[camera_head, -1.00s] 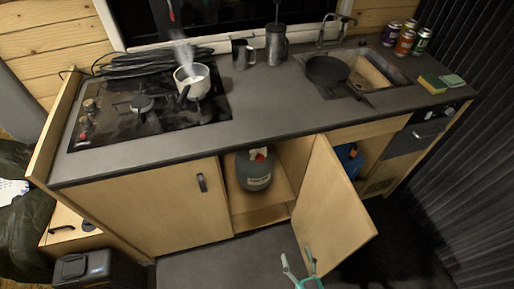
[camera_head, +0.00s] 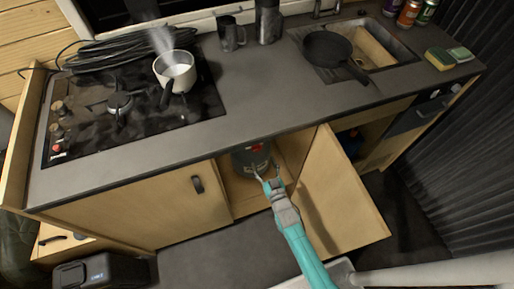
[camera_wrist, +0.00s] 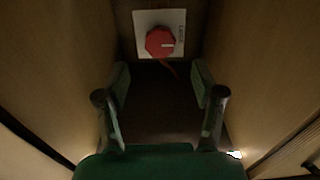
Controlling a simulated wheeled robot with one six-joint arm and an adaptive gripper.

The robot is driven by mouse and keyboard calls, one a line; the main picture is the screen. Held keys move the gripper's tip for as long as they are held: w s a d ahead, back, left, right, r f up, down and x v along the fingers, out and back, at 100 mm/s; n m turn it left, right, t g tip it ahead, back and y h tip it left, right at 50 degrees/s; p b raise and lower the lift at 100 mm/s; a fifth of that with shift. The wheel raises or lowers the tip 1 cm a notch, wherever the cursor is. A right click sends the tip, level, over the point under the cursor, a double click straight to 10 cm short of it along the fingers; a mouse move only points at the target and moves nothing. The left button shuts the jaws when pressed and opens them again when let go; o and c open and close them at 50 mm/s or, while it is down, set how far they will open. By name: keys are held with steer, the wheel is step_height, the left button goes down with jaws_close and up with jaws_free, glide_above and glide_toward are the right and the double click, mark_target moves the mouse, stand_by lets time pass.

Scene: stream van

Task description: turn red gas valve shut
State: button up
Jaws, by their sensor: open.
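The red valve (camera_wrist: 160,42) is a round knob with a pale mark, on a white plate (camera_wrist: 181,18) inside the cabinet, ahead in the wrist view. My gripper (camera_wrist: 160,85) is open and empty, its fingers apart on either side below the knob, not touching it.
The open cabinet door (camera_head: 343,205) stands right of my arm. A closed door (camera_head: 140,220) is on the left. The countertop (camera_head: 250,107) overhangs the opening. A steaming pot (camera_head: 175,72) sits on the hob (camera_head: 90,128). Cabinet walls are close on both sides in the wrist view.

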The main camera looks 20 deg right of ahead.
mark_target(257, 149)
steer(key=w, duration=0.7)
steer(key=shift+w, duration=0.25)
steer(key=c, duration=1.2)
